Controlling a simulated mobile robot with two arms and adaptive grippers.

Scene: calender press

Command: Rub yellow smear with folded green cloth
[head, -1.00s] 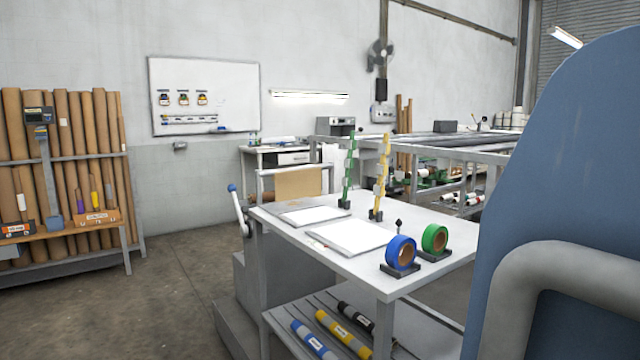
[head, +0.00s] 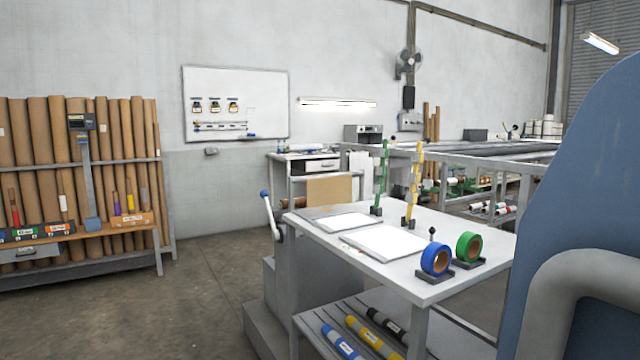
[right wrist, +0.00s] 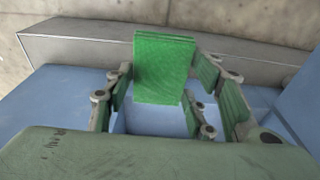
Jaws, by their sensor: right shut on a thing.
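The folded green cloth (right wrist: 163,68) shows in the right wrist view as a thick, layered green pad standing upright. My right gripper (right wrist: 165,88) is shut on it, with its jointed fingers on both sides of the cloth. A light blue surface lies below and around the fingers; whether the cloth touches it I cannot tell. No yellow smear can be made out in either view. My left gripper is not in view.
A large blue panel (head: 590,180) with a grey pipe (head: 560,270) blocks the right of the head view. A white table (head: 400,280) holds blue tape (head: 436,259) and green tape (head: 469,247). Cardboard tubes (head: 125,150) stand at left. The floor (head: 200,300) between is clear.

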